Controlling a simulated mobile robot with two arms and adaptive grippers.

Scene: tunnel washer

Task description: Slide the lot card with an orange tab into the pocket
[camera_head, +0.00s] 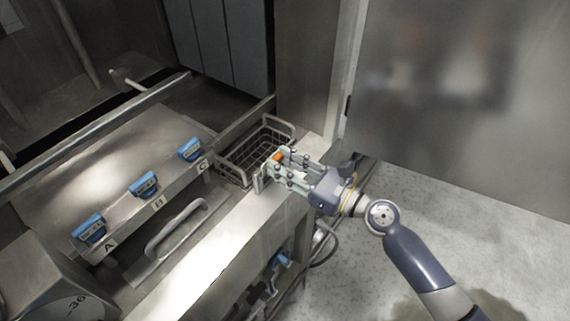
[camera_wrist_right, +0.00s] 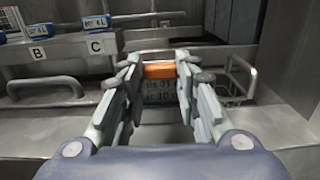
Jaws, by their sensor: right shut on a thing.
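The lot card (camera_wrist_right: 157,92) is a grey plate with dark printed lettering and an orange tab (camera_wrist_right: 160,70) along its top. My right gripper (camera_wrist_right: 158,77) is shut on the card, with a finger on each side of it. In the head view the orange tab (camera_head: 278,157) shows between the fingers of my right gripper (camera_head: 271,168), over the metal ledge beside the wire basket. A small upright metal piece (camera_head: 260,182) stands at the fingertips; I cannot tell whether it is the pocket or part of the card. My left gripper is not in view.
A wire basket (camera_head: 227,167) sits just beyond the fingers. Blue tags (camera_head: 143,184) stand above the letters A, B and C on the sloped metal panel (camera_head: 110,172). A curved handle (camera_head: 176,229) rises from the panel. The ledge (camera_head: 215,252) in front is clear.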

